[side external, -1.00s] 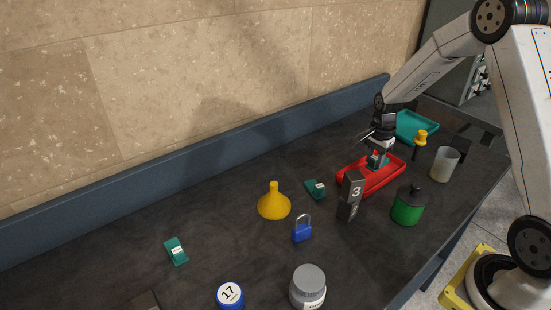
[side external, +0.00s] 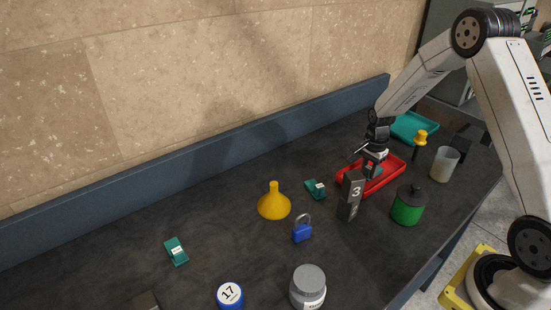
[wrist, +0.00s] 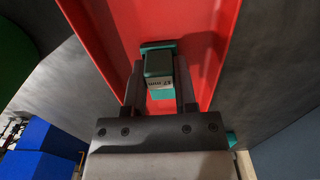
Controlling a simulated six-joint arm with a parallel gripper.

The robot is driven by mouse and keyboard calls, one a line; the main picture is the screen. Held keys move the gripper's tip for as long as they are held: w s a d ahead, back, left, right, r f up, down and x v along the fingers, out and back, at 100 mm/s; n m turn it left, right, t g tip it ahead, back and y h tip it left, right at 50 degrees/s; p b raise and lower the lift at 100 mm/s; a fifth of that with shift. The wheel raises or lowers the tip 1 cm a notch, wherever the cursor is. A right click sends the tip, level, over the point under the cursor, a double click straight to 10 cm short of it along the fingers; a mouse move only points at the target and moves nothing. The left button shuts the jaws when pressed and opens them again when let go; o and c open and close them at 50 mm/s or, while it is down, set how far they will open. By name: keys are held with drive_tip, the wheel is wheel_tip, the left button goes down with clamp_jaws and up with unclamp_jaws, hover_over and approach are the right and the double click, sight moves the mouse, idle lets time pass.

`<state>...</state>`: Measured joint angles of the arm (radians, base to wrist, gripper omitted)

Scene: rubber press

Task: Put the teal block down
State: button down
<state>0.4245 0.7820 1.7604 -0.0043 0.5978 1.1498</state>
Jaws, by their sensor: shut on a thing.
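My gripper (side external: 373,163) is shut on a teal block (side external: 374,170) over the left part of the red tray (side external: 400,169). In the wrist view, the fingers of my gripper (wrist: 159,75) stand on both sides of the block's dark raised part (wrist: 158,64), which carries a small pale label. Its teal base shows beyond and below that part. The red tray's floor (wrist: 205,20) lies behind it. I cannot tell whether the block touches the tray floor. Two similar teal blocks lie on the table, one near the tray (side external: 315,188) and one at the left (side external: 176,250).
A grey block marked 3 (side external: 350,196) stands close to the tray's near left side. A green canister (side external: 407,207), a translucent cup (side external: 444,164), a yellow-topped item (side external: 420,137) and a teal tray (side external: 414,127) are around it. A blue padlock (side external: 302,231) and yellow funnel (side external: 274,204) stand left.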

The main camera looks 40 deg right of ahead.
sight(370, 167)
drive_tip(key=shift+c, duration=2)
unclamp_jaws()
drive_tip(key=shift+f, duration=0.1)
wheel_tip(370, 167, up, 12)
drive_tip(key=shift+r, duration=0.2)
